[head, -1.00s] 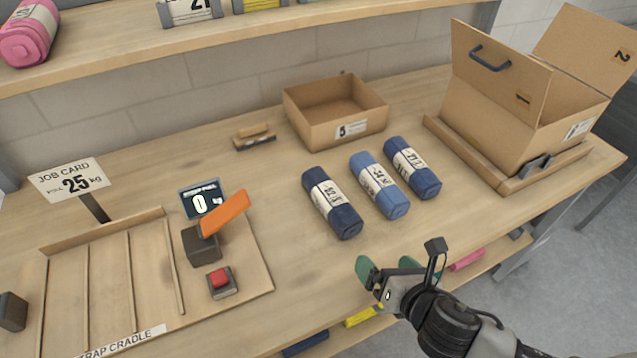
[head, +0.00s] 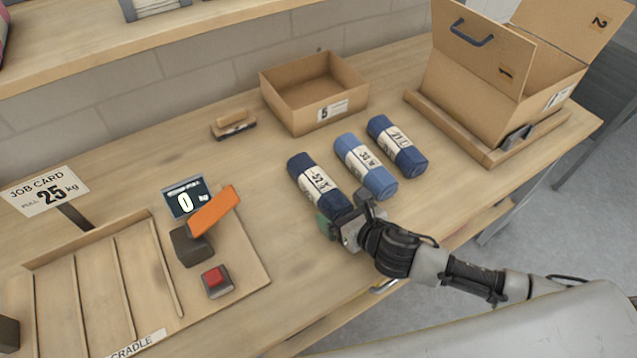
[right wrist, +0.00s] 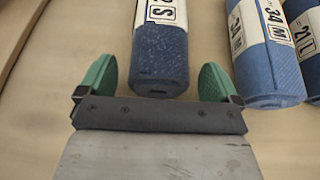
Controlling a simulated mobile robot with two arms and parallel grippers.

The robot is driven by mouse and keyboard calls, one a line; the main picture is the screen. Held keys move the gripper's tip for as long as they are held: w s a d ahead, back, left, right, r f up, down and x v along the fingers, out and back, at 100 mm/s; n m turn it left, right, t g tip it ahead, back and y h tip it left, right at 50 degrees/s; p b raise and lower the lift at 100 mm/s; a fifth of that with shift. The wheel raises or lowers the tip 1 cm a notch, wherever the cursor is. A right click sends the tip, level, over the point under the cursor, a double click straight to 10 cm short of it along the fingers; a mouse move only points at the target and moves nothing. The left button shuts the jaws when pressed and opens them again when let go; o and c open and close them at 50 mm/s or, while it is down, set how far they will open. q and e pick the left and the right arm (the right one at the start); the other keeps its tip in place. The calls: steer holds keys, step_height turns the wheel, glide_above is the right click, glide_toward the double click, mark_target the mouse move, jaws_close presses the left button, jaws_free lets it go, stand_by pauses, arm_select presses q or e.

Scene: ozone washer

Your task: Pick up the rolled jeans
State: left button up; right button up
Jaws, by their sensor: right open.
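Three rolled jeans with white labels lie side by side on the wooden table: a dark navy roll (head: 318,186) on the left, a lighter blue roll (head: 365,166) in the middle and a dark blue roll (head: 397,146) on the right. My right gripper (head: 334,222) is at the near end of the left roll and partly hides it. In the right wrist view, the green fingers of the gripper (right wrist: 158,82) are open, one on each side of the end of the left roll (right wrist: 160,60). The middle roll (right wrist: 266,62) lies to their right. My left gripper is not in view.
An open cardboard box (head: 315,92) stands behind the rolls. A larger box (head: 505,85) with flaps up is at the back right. The slatted strap cradle (head: 95,290), red button (head: 214,278) and orange lever (head: 213,212) are at the left.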

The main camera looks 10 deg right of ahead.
steer(key=shift+x, duration=0.9)
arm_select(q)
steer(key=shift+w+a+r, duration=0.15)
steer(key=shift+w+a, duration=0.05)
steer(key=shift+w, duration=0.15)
arm_select(e)
steer(key=shift+c, duration=0.2)
steer(key=shift+s, duration=0.1)
steer(key=shift+c, duration=1.4)
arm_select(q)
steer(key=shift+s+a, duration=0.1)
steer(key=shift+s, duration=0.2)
arm_select(e)
steer(key=shift+r, duration=0.1)
steer(key=c, duration=0.9)
